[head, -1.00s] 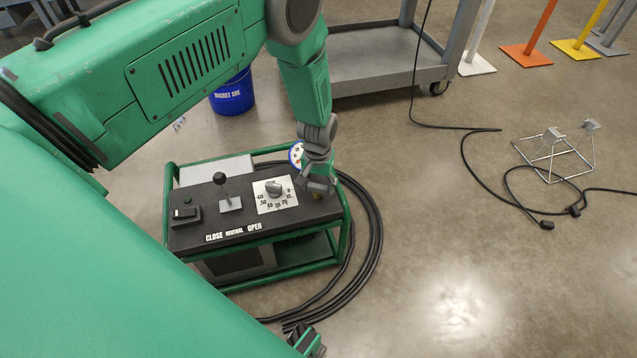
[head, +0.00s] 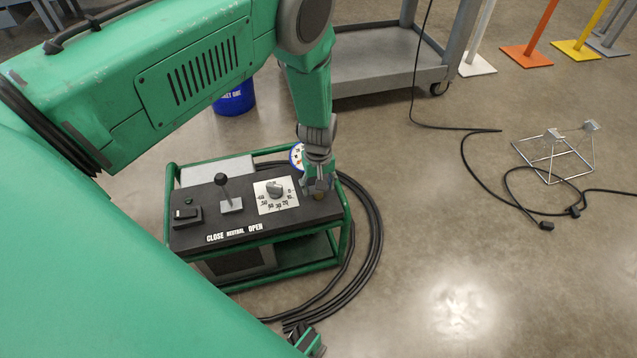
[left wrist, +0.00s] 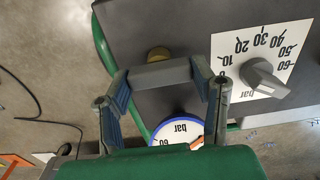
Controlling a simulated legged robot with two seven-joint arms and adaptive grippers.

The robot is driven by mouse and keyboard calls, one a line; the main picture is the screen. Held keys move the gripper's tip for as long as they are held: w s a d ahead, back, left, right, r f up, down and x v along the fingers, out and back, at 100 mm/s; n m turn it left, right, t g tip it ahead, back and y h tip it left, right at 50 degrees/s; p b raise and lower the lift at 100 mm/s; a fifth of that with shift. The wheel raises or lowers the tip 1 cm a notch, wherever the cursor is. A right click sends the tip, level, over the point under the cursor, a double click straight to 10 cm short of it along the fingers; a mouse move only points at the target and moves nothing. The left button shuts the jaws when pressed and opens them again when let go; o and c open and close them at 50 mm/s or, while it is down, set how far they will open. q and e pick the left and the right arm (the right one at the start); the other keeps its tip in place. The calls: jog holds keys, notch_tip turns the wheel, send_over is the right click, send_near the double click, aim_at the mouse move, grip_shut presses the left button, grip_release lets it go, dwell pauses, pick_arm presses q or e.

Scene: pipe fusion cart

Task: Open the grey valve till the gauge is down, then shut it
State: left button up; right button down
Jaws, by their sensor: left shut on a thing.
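The grey valve (left wrist: 160,75) shows in the left wrist view as a grey bar handle beside a round brass part (left wrist: 158,53). My left gripper (left wrist: 163,77) is shut on the handle, one finger at each end. In the head view my left gripper (head: 318,187) reaches down to the right end of the cart's black panel, largely hiding the handle. The round gauge (left wrist: 178,130) has a blue rim. Its orange needle points to the side opposite the 60; its exact reading is unclear and its lower part is hidden. The gauge (head: 297,155) is partly covered in the head view.
The green cart (head: 346,228) carries a grey dial knob (head: 274,187) on a white plate, a black-topped lever (head: 223,188) and a switch box (head: 186,216). Black hose (head: 374,225) coils around the cart. A grey trolley (head: 380,72) and blue bucket (head: 235,98) stand behind.

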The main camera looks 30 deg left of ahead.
pick_arm(q)
jog(key=shift+s+d+f, duration=0.15)
jog(key=shift+s, duration=0.05)
jog(key=o, duration=1.2)
jog(key=shift+c, duration=0.2)
jog(key=shift+w+r, duration=0.25)
jog(key=shift+r, duration=0.35)
notch_tip(320, 180, up, 11)
jog(key=shift+s+f, duration=0.1)
jog(key=shift+f, duration=0.05)
jog(key=s+f+m+y+p, duration=0.1)
jog(key=s+f+m+p, duration=0.15)
jog(key=s, duration=0.55)
jog(key=s+f+m+p, duration=0.1)
jog(key=s+m, duration=0.2)
jog(key=s, duration=0.5)
jog(key=s+d+r+m+p, duration=0.1)
jog(key=s+r+m, duration=0.1)
jog(key=s, duration=0.5)
jog(key=s+d+r+m+h+p, duration=0.1)
jog(key=s+d+r+m, duration=0.1)
jog(key=s, duration=0.5)
jog(key=shift+d+m+t+p, duration=0.15)
jog(key=shift+m+t+p, duration=0.15)
jog(key=shift+m, duration=0.25)
